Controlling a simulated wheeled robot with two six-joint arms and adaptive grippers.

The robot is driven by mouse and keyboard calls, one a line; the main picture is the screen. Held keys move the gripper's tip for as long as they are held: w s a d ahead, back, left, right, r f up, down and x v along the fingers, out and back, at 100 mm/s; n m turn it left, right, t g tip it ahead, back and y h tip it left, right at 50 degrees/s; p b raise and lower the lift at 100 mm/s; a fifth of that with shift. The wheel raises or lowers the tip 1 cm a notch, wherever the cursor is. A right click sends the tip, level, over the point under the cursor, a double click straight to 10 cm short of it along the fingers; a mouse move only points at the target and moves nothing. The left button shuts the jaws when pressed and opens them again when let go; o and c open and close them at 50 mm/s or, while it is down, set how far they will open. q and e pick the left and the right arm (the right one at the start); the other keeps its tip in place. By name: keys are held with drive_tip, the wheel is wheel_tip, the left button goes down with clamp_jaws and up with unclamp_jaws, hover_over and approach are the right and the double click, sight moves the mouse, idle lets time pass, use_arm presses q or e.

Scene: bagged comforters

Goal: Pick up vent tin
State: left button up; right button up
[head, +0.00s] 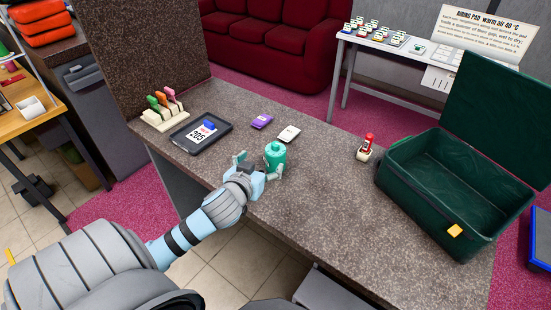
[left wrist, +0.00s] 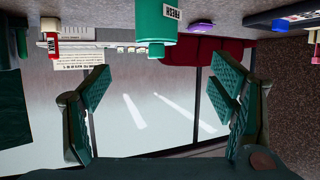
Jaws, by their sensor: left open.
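My left gripper (head: 258,168) is open over the dark speckled counter, its fingers spread close to a green bottle-like container (head: 275,153). In the left wrist view, which looks upside down, the open fingers (left wrist: 163,88) have nothing between them. The green container (left wrist: 157,22) hangs at the top of that view, with a white part marked FRESH, beyond the fingers. No thing reads plainly as a vent tin, so I cannot tell which one it is. A purple packet (head: 262,121) and a small white item (head: 289,133) lie behind the green container. My right gripper is not in view.
A dark tray (head: 215,142) with a card marked 205 lies left on the counter (head: 310,205), near a holder of coloured handles (head: 165,108). A small red-topped item (head: 367,147) stands right of centre. An open green case (head: 425,200) is at right.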

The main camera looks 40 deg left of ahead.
sight(274, 151)
use_arm(q)
drive_tip(key=x, duration=1.1)
drive_tip(key=shift+w+d+f+b, duration=0.2)
drive_tip(key=shift+w+b, duration=0.15)
drive_tip(key=shift+b, duration=0.05)
drive_tip(key=shift+s+r, duration=0.1)
drive_tip(key=c, duration=1.4)
